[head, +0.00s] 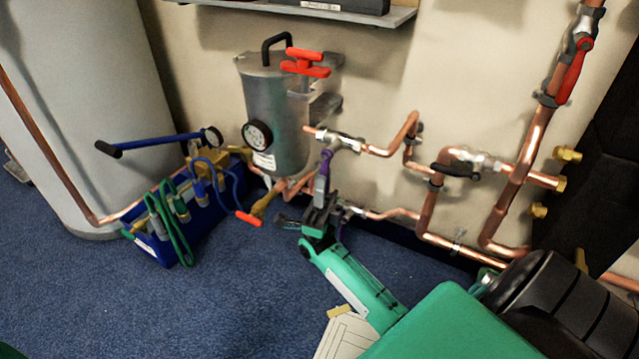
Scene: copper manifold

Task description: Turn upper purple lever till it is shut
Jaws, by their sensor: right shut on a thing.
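The upper purple lever (322,172) hangs down from a silver valve (346,142) on the upper copper pipe, right of the grey metal tank. The lever stands roughly across the pipe's run. My right gripper (321,203) reaches up from below and is shut on the lever's lower end. The gripper hides the lever's tip. A lower copper pipe (392,214) runs behind and right of the gripper. Whether a second purple lever sits there is hard to tell behind the gripper. My left gripper is not in view.
The grey tank (275,110) has a red tap handle (305,64) and a gauge. A blue toolbox (190,235) stands left on the blue carpet. A black-handled valve (456,169) and a red lever (572,72) are on pipes to the right.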

